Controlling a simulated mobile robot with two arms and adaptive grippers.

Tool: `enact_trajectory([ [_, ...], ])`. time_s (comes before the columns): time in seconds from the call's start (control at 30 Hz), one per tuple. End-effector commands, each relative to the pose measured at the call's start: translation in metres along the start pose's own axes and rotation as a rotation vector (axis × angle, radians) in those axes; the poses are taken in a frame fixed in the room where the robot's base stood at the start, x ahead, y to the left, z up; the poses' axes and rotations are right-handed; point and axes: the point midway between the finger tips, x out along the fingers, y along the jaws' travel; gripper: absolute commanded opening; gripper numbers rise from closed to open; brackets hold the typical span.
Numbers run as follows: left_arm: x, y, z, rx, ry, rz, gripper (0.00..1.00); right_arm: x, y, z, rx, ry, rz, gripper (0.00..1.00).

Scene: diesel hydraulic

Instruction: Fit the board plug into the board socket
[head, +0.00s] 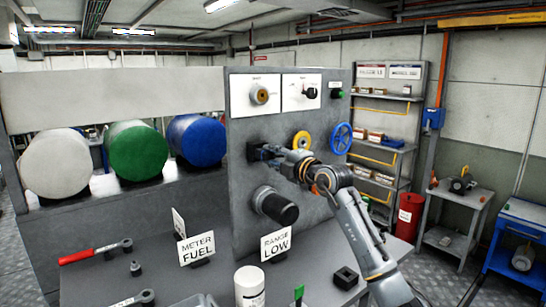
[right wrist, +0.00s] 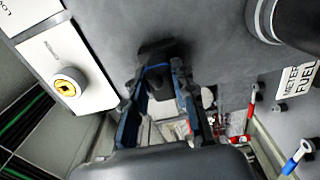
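My right gripper (head: 262,152) is at the left part of the grey upright board (head: 240,205). In the right wrist view its two fingers (right wrist: 160,85) reach to both sides of a dark piece with a blue band, which looks like the board plug (right wrist: 157,52), and appear closed on it. The plug is right at the board face. The board socket is not clearly seen; the plug and fingers cover that spot, so I cannot tell whether the plug is seated. My left gripper is not in view.
A black cylinder (head: 275,205) sticks out of the board below my right gripper. Yellow (head: 302,140) and blue (head: 340,138) wheels are to its right. The bench holds METER FUEL (head: 197,248) and RANGE LOW (head: 275,243) signs, a red-handled tool (head: 95,252), a white canister (head: 249,287) and a hollow black block (head: 345,278).

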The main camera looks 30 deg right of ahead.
Motion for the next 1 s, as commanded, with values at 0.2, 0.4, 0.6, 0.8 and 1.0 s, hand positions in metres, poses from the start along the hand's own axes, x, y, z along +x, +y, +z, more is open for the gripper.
enact_trajectory([
  [0.2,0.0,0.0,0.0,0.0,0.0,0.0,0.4,0.0,0.0,0.0,0.0,0.0,0.0,0.52],
  [0.4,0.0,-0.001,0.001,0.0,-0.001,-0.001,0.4,-0.001,-0.001,0.0,0.0,0.0,-0.002,0.52],
  [0.6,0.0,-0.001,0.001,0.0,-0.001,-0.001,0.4,-0.017,-0.002,0.001,0.0,-0.001,-0.003,0.52],
  [0.8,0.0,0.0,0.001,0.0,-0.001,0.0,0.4,-0.058,-0.002,0.0,-0.003,-0.001,-0.003,0.52],
  [1.0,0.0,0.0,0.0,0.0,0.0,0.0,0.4,-0.097,-0.001,0.0,-0.002,0.0,-0.001,0.52],
])
